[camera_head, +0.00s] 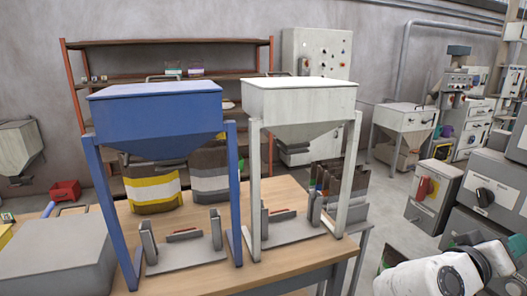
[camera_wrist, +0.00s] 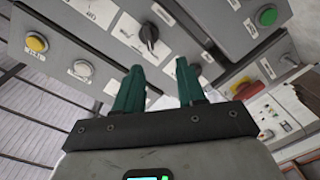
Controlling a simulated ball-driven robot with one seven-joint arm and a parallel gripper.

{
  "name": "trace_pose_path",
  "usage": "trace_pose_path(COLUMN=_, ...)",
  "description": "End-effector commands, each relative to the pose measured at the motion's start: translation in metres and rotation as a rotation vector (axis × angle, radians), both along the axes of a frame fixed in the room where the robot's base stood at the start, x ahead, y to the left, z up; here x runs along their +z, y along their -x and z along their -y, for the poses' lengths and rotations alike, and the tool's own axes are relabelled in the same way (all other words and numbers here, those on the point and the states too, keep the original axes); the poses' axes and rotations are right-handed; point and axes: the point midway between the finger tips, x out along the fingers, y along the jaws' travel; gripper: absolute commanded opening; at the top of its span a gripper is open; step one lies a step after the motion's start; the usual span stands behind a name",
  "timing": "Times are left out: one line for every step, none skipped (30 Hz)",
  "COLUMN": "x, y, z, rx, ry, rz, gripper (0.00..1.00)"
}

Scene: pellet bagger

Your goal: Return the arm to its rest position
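My gripper (camera_wrist: 160,78) shows in the wrist view with its two green fingers apart and nothing between them. The fingers point toward a grey control panel (camera_wrist: 105,55) with a black rotary knob (camera_wrist: 149,38) beyond the fingertips. I cannot tell the exact gap, but no contact shows. In the head view my white arm is at the bottom right corner, close below and in front of the grey control boxes (camera_head: 465,215). The fingers are mostly hidden there.
A blue hopper (camera_head: 155,115) and a white hopper (camera_head: 300,100) stand on a wooden table (camera_head: 290,268). Open floor (camera_head: 395,210) lies between table and boxes.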

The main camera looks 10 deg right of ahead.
Motion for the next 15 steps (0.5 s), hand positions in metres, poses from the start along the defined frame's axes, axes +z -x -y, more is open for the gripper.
trace_pose_path(x=-0.02, y=0.002, z=-0.004, rx=0.025, ry=-0.051, rz=-0.011, gripper=0.39)
trace_pose_path(x=-0.034, y=0.003, z=-0.007, rx=0.042, ry=-0.091, rz=-0.016, gripper=0.39)
trace_pose_path(x=-0.055, y=0.005, z=-0.013, rx=0.069, ry=-0.152, rz=-0.025, gripper=0.39)
trace_pose_path(x=-0.073, y=0.007, z=-0.018, rx=0.091, ry=-0.206, rz=-0.035, gripper=0.39)
trace_pose_path(x=-0.092, y=0.01, z=-0.024, rx=0.115, ry=-0.262, rz=-0.046, gripper=0.39)
trace_pose_path(x=-0.117, y=0.015, z=-0.033, rx=0.146, ry=-0.343, rz=-0.064, gripper=0.39)
trace_pose_path(x=-0.136, y=0.019, z=-0.041, rx=0.17, ry=-0.403, rz=-0.078, gripper=0.39)
trace_pose_path(x=-0.155, y=0.024, z=-0.05, rx=0.193, ry=-0.464, rz=-0.093, gripper=0.39)
trace_pose_path(x=-0.179, y=0.032, z=-0.062, rx=0.222, ry=-0.544, rz=-0.116, gripper=0.39)
trace_pose_path(x=-0.196, y=0.038, z=-0.072, rx=0.243, ry=-0.605, rz=-0.135, gripper=0.39)
trace_pose_path(x=-0.213, y=0.045, z=-0.083, rx=0.265, ry=-0.665, rz=-0.155, gripper=0.39)
trace_pose_path(x=-0.233, y=0.055, z=-0.098, rx=0.292, ry=-0.744, rz=-0.183, gripper=0.39)
trace_pose_path(x=-0.248, y=0.063, z=-0.109, rx=0.312, ry=-0.805, rz=-0.208, gripper=0.39)
trace_pose_path(x=-0.262, y=0.072, z=-0.121, rx=0.332, ry=-0.863, rz=-0.231, gripper=0.39)
trace_pose_path(x=-0.279, y=0.085, z=-0.137, rx=0.357, ry=-0.941, rz=-0.265, gripper=0.39)
